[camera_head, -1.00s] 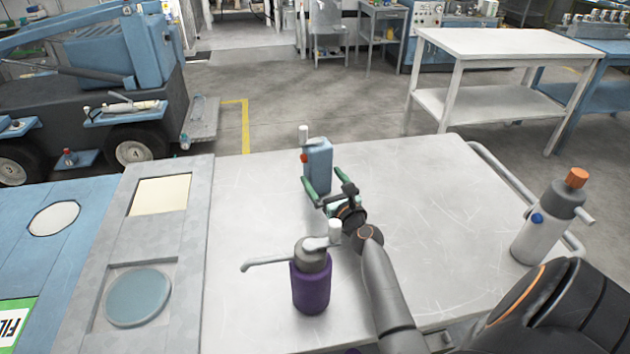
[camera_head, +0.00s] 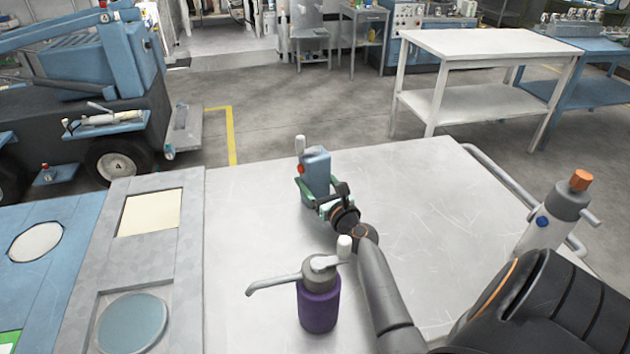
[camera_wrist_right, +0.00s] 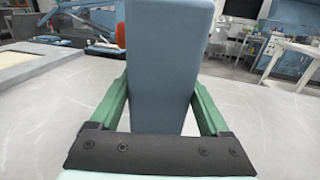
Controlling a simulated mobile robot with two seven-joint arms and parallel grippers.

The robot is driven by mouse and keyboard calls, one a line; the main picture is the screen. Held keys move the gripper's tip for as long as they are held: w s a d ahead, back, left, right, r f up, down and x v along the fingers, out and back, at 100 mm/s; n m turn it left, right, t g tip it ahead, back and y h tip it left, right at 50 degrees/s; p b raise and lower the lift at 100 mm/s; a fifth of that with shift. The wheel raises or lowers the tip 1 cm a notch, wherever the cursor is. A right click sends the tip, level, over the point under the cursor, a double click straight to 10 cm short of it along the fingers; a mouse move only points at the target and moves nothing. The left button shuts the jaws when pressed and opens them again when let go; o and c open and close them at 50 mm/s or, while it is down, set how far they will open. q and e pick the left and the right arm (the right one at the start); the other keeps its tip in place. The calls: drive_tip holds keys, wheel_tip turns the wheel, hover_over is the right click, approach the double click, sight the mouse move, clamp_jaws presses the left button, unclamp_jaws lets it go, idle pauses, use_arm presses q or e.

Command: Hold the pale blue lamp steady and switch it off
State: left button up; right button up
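The pale blue lamp (camera_head: 316,172) stands upright on the grey worktop, a flat box shape with a red part (camera_head: 300,168) on its left side and a white knob-like piece (camera_head: 300,145) above it. My right gripper (camera_head: 315,193) reaches it from the near side. In the right wrist view the lamp (camera_wrist_right: 165,65) fills the middle, and the green fingers of the right gripper (camera_wrist_right: 160,100) lie along both its sides, apparently touching it. The lamp's far side is hidden. My left gripper is out of view.
A purple pump bottle (camera_head: 319,305) stands near my right forearm. A grey-white bottle with an orange cap (camera_head: 548,215) stands at the worktop's right edge by a rail. A panel with recesses (camera_head: 150,260) lies left. The worktop (camera_head: 420,200) is clear right of the lamp.

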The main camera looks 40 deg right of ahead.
drive_tip(key=c, duration=1.2)
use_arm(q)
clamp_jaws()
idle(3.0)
